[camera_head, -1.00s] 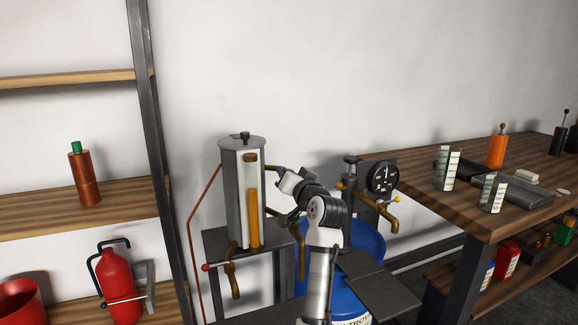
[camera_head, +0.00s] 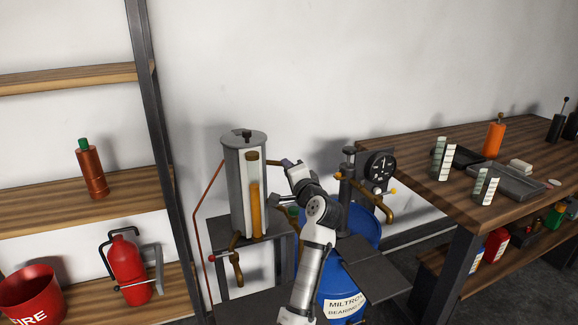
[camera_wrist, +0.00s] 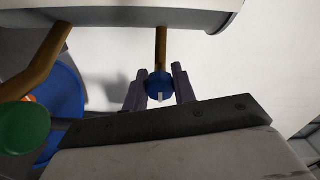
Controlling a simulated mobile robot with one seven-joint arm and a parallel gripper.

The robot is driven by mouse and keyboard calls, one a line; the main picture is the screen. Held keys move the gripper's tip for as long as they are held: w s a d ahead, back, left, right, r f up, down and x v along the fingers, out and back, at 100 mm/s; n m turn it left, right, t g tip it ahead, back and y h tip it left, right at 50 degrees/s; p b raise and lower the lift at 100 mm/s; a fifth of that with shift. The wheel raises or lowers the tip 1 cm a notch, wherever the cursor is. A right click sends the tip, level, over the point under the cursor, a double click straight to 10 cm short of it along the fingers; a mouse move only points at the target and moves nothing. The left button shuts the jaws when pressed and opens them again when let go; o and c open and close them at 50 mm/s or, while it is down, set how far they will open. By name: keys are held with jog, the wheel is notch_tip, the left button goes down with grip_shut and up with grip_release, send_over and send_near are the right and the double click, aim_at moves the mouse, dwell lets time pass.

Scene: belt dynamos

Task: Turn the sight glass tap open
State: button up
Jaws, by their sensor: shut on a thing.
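The sight glass (camera_head: 255,208) is an upright amber column on the front of a grey cylindrical tank (camera_head: 236,190). In the wrist view, a blue round tap knob (camera_wrist: 159,84) with a white mark sits at the end of a brass stem below the grey tank (camera_wrist: 140,14). My gripper (camera_wrist: 160,90) has its two purple fingers on either side of the knob, shut on it. In the head view my gripper (camera_head: 287,163) is at the tank's upper right side; the knob is hidden there.
A green knob (camera_wrist: 22,130) and a brass pipe (camera_wrist: 40,62) are close at left in the wrist view. A blue drum (camera_head: 340,285) stands below my arm. A wooden bench (camera_head: 425,200) stands further right.

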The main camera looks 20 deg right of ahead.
jog(key=shift+d+m, duration=0.1)
jog(key=shift+m, duration=0.2)
dwell(0.4)
jog(key=o, duration=1)
jog(key=shift+s, duration=0.15)
jog(key=s+b, duration=0.1)
jog(key=s, duration=0.5)
jog(key=s+b, duration=0.1)
jog(key=s, duration=0.6)
jog(key=shift+s+d+b, duration=0.2)
jog(key=shift+s+b, duration=0.1)
jog(key=shift+b, duration=0.1)
